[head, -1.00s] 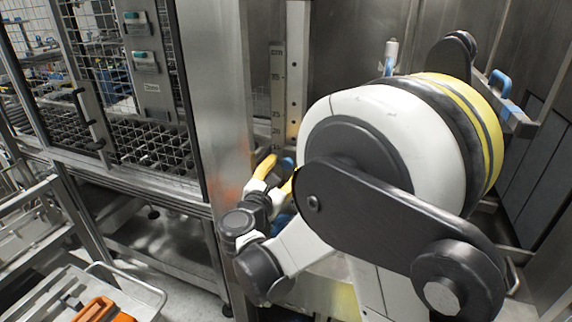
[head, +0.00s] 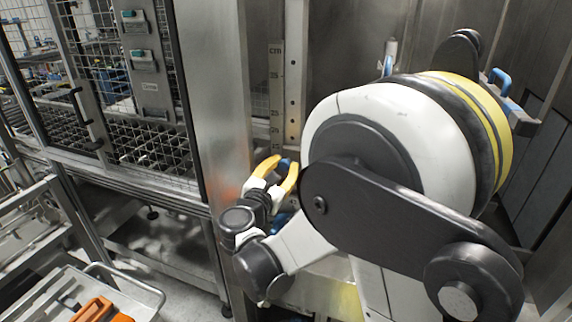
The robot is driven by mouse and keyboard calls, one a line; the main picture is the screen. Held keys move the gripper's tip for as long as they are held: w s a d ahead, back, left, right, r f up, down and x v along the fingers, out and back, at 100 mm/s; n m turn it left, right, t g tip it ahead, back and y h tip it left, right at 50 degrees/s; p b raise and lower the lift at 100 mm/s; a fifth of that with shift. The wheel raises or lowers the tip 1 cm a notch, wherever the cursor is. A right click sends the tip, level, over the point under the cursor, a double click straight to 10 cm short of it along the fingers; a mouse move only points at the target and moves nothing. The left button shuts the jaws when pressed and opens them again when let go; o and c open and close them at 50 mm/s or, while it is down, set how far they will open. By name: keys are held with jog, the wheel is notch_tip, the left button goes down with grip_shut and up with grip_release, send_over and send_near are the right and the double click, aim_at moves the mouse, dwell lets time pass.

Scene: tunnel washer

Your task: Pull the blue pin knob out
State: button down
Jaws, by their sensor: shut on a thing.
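The blue pin knob (head: 283,164) shows as a small dark blue piece between the yellow fingers of my gripper (head: 284,167), beside the lower end of the upright ruled scale. My gripper is shut on it, with one finger on each side. The pin behind the knob is hidden, and I cannot tell how far out it is.
A metal scale marked cm (head: 276,95) and a drilled upright rail (head: 295,75) stand just above the gripper. A broad steel post (head: 222,110) is close on the left, beside a mesh-fronted cabinet (head: 150,145). A tray with an orange item (head: 100,310) is at lower left.

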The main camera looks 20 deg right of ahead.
jog(key=shift+s+a, duration=0.2)
jog(key=shift+s, duration=0.1)
jog(key=c, duration=1.1)
grip_release()
jog(key=v, duration=1.2)
